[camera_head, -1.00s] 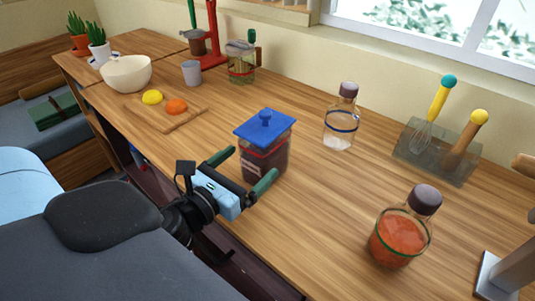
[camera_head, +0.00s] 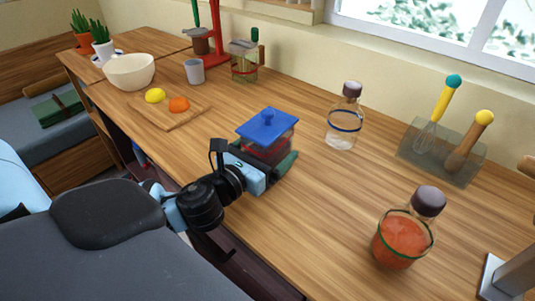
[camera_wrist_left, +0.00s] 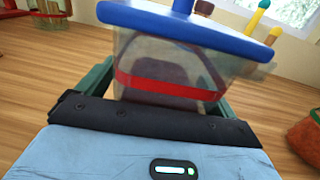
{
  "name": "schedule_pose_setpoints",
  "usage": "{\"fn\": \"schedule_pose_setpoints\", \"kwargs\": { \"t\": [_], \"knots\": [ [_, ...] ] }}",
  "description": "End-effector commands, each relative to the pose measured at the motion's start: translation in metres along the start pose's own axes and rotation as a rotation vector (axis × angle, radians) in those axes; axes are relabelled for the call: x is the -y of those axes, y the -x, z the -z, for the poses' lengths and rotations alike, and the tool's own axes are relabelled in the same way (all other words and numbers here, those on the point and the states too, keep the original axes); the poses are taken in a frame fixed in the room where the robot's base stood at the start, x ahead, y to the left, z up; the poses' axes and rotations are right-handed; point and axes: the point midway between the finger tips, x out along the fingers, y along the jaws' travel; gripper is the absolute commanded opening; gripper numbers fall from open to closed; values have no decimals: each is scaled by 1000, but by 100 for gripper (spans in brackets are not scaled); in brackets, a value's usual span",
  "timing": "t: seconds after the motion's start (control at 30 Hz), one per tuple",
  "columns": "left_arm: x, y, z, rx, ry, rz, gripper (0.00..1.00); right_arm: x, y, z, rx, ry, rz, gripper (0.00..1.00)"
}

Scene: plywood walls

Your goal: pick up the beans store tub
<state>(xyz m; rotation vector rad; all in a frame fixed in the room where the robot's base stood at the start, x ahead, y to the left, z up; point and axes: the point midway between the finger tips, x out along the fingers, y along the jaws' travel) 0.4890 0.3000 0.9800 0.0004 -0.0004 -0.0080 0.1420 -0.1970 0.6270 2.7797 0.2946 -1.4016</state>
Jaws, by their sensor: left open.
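The beans store tub (camera_head: 268,135) is a clear square tub with a blue knobbed lid, a red band and dark contents. It stands upright on the wooden counter near its front edge. My left gripper (camera_head: 272,165) is open, with its green fingers on either side of the tub. In the left wrist view the tub (camera_wrist_left: 165,75) fills the middle, with a finger at its left and another at its right. The tub's lower part is hidden behind the gripper.
A clear bottle (camera_head: 343,120) stands behind the tub to the right. A jar of orange-red contents (camera_head: 405,235) stands at the front right. A utensil holder (camera_head: 440,160) is at the back right. A cutting board (camera_head: 170,115) with fruit lies to the left.

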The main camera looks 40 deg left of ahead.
Motion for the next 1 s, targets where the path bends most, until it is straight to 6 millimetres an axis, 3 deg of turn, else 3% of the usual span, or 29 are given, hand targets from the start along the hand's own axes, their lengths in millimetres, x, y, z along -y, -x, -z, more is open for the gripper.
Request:
{"fn": "schedule_pose_setpoints", "kwargs": {
  "t": [0.27,0.77,1.0],
  "knots": [
    [0,-2,0,-1,0,0,93,0,1,-3,5,-1,0,0],
    [0,-2,0,-1,0,0,27,0,1,-4,7,-1,0,0],
    [0,-2,-2,4,-1,0,26,0,1,-3,7,-1,0,0]
  ]
}}
